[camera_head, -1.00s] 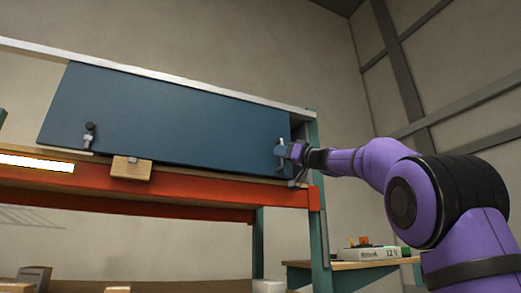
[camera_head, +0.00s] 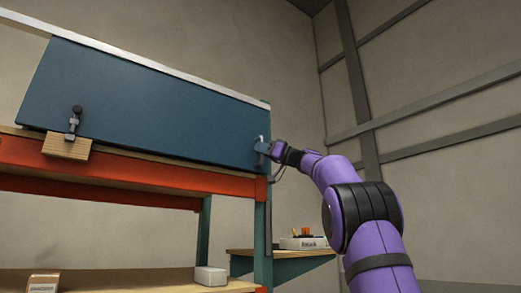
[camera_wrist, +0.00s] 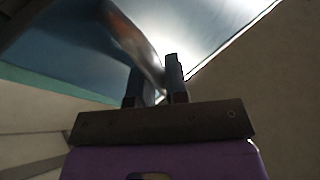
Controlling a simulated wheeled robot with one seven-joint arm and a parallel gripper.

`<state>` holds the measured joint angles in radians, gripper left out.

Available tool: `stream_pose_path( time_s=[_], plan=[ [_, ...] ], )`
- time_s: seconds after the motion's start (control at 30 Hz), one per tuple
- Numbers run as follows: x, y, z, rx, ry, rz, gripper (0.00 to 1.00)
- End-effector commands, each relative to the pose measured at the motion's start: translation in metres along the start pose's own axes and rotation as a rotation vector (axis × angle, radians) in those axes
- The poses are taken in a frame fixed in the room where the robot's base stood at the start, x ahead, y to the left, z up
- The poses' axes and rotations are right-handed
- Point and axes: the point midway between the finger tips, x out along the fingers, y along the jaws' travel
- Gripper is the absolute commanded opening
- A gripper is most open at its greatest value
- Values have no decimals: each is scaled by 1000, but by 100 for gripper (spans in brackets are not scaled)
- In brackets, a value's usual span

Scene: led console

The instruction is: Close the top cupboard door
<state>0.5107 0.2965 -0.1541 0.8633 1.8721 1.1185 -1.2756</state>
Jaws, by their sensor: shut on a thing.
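The blue top cupboard door (camera_head: 150,105) is a long panel above the orange shelf beam (camera_head: 130,170). Its right edge lies by the end post (camera_head: 263,215), with no clear gap showing there. A pale handle (camera_head: 259,141) is at its right end. My gripper (camera_head: 264,148) is shut on this handle. In the wrist view my gripper's two dark fingers (camera_wrist: 155,82) are on either side of the curved, blurred handle (camera_wrist: 135,38). The exact contact is partly hidden. A dark knob-like fitting (camera_head: 75,120) is at the door's lower left.
A wooden block (camera_head: 67,146) sticks out below the door at the left. A pale rail (camera_head: 170,75) runs along the door's top. A side table (camera_head: 285,256) holds a white box (camera_head: 304,243).

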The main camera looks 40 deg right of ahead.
Motion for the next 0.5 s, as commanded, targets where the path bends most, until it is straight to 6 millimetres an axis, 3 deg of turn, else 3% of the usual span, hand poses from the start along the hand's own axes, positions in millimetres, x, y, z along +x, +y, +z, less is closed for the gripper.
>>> stream_pose_path(
  time_s=[0.03,0.07,0.1,0.5],
  plan=[
    [-2,3,-1,-3,2,10,0],
    [-2,3,-1,-3,2,11,17],
    [-2,3,-1,-3,2,10,24],
    [-1,2,-1,-2,2,6,24]
  ],
)
